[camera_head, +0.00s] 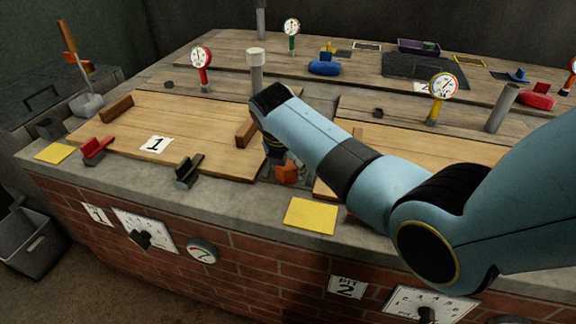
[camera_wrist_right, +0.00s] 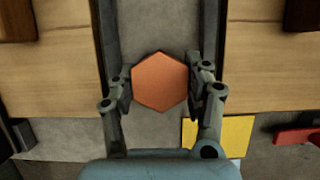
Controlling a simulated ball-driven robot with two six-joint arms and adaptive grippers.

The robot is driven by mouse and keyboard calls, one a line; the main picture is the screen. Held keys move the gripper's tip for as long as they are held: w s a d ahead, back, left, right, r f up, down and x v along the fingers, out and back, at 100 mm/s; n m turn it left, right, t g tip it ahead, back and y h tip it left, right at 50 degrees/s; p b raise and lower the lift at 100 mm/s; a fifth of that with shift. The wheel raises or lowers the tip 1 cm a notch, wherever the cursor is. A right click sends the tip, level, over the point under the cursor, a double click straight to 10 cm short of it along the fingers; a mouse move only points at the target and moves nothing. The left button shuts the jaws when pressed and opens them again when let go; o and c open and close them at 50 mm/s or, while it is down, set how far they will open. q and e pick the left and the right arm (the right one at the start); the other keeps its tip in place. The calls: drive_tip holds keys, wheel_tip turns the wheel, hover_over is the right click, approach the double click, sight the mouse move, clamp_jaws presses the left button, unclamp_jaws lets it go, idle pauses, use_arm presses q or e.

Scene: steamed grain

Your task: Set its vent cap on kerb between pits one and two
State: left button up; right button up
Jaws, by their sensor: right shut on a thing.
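My right gripper (camera_wrist_right: 160,85) is shut on an orange hexagonal vent cap (camera_wrist_right: 160,82), with one finger on each side. In the head view the cap (camera_head: 288,173) shows low between the two wooden pit lids, over the grey kerb strip (camera_wrist_right: 150,22). My arm partly hides the gripper there. I cannot tell whether the cap touches the kerb. The pit one lid (camera_head: 200,135) carries a "1" card and lies left of the gripper. The pit two lid (camera_head: 325,180) is on the right, largely behind my arm. My left gripper is not in view.
A yellow square (camera_head: 310,215) lies on the front ledge near the gripper. A dark latch (camera_head: 189,171) and a red one (camera_head: 96,150) sit along lid one's front edge. A pale-topped pipe (camera_head: 256,70) and a red gauge (camera_head: 201,60) stand behind.

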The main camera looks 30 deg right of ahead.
drive_tip(key=shift+f, duration=0.1)
drive_tip(key=o, duration=0.7)
drive_tip(key=p+v, duration=0.3)
drive_tip(key=v, duration=0.9)
drive_tip(key=shift+p, duration=0.4)
